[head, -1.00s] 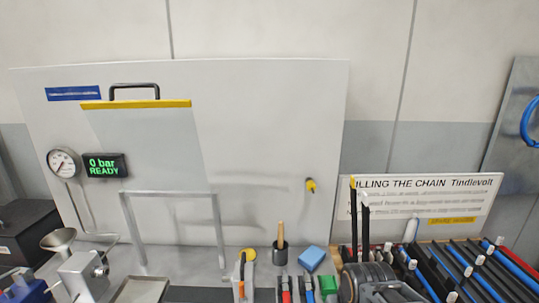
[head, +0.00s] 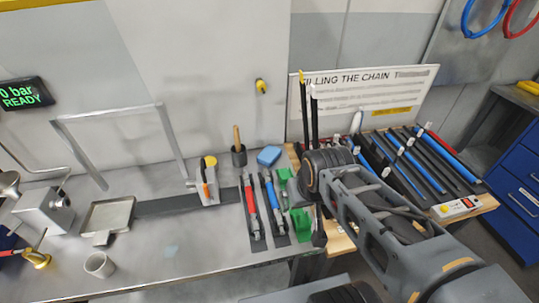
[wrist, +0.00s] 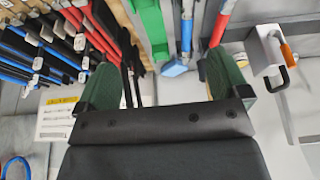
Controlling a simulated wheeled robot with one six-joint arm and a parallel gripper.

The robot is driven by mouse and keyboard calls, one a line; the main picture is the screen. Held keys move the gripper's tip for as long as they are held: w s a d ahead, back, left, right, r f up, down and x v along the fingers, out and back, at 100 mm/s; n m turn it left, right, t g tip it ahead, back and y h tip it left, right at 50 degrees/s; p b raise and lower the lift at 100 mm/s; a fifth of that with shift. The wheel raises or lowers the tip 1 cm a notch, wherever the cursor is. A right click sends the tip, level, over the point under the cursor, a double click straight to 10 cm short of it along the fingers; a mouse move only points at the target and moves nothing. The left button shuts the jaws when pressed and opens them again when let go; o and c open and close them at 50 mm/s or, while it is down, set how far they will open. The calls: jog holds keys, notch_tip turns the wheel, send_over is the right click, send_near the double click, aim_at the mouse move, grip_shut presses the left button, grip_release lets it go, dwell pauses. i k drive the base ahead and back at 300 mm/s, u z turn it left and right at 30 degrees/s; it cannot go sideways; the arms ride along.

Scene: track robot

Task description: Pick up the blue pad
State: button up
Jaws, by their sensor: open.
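The blue pad (head: 269,156) is a small light-blue block lying flat on the grey bench, just right of a dark cup with a wooden-handled brush. In the wrist view a light-blue piece that looks like the pad (wrist: 174,68) shows between my two fingers, beyond them and apart from them. My gripper (wrist: 160,78) is open with nothing between its green-faced fingers. In the head view my arm reaches in from the lower right, and its wrist is right of the pad; the fingers cannot be made out there.
Red- and blue-handled tools (head: 249,208) and green pieces (head: 300,222) lie in front of the pad. The brush cup (head: 238,154) stands close on its left. Two tall black rods (head: 303,110) and a rack of blue and red bars (head: 415,160) are to the right.

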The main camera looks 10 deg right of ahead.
aim_at(271, 154)
jog(key=k, duration=0.5)
jog(key=z, duration=1.65)
jog(key=k, duration=0.9)
jog(key=u, duration=1.3)
jog(key=i, duration=1)
jog(key=z, duration=0.05)
